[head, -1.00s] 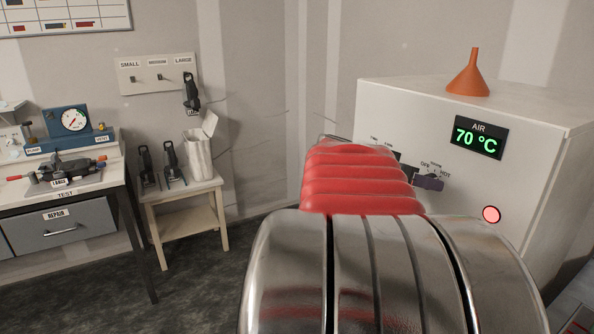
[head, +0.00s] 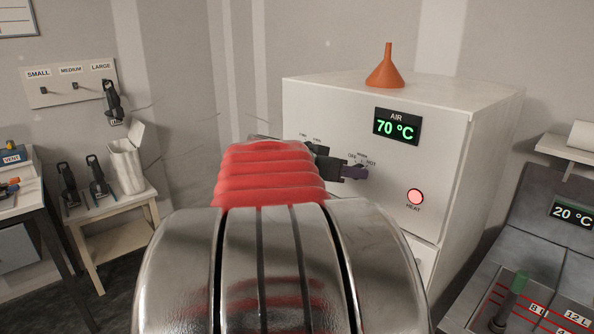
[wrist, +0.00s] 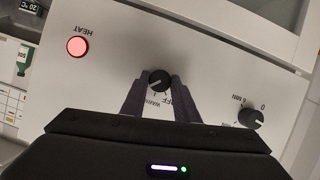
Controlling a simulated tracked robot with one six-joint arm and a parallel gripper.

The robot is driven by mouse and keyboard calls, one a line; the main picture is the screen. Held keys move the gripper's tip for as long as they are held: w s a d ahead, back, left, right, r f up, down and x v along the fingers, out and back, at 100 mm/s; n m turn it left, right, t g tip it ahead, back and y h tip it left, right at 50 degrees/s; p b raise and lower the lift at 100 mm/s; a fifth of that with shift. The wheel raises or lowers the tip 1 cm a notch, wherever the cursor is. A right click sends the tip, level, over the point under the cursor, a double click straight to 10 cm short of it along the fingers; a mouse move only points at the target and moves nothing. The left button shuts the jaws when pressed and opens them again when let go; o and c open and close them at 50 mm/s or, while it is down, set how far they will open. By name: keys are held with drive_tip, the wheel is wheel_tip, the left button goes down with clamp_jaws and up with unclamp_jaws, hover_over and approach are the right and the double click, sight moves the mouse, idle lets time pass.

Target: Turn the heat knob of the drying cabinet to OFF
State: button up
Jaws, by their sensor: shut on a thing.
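The drying cabinet (head: 465,125) is a white box. Its green display (head: 397,127) reads AIR 70 °C, and the red HEAT lamp (head: 415,197) is lit; the lamp also shows in the wrist view (wrist: 78,47). The black heat knob (wrist: 159,80) sits on the cabinet front with WARM and OFF lettering by it, upside down in the wrist view. My gripper (wrist: 158,88) is shut on this knob, one dark purple finger on each side. Its pointer line seems to lean toward the WARM side. In the head view my gripper (head: 351,171) hides the knob.
An orange funnel (head: 386,68) stands on the cabinet top. A small side table (head: 120,240) with a white bin (head: 127,168) is at left; a 20 °C unit (head: 572,213) is at right.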

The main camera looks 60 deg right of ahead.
idle(0.3)
drive_tip(key=shift+n, duration=0.3)
drive_tip(key=n+g, duration=0.2)
drive_tip(key=n, duration=0.2)
drive_tip(key=f+n+g, duration=0.1)
drive_tip(key=n+g, duration=0.1)
drive_tip(key=n, duration=0.3)
drive_tip(key=n+g+h, duration=0.1)
drive_tip(key=n+g, duration=0.1)
drive_tip(key=n, duration=0.2)
drive_tip(key=shift+w+f+n+g, duration=0.2)
drive_tip(key=shift+w+n+g, duration=0.1)
drive_tip(key=shift+g, duration=0.1)
idle(0.4)
drive_tip(key=o, duration=1.1)
drive_tip(key=shift+r, duration=0.1)
drive_tip(key=shift+c, duration=0.2)
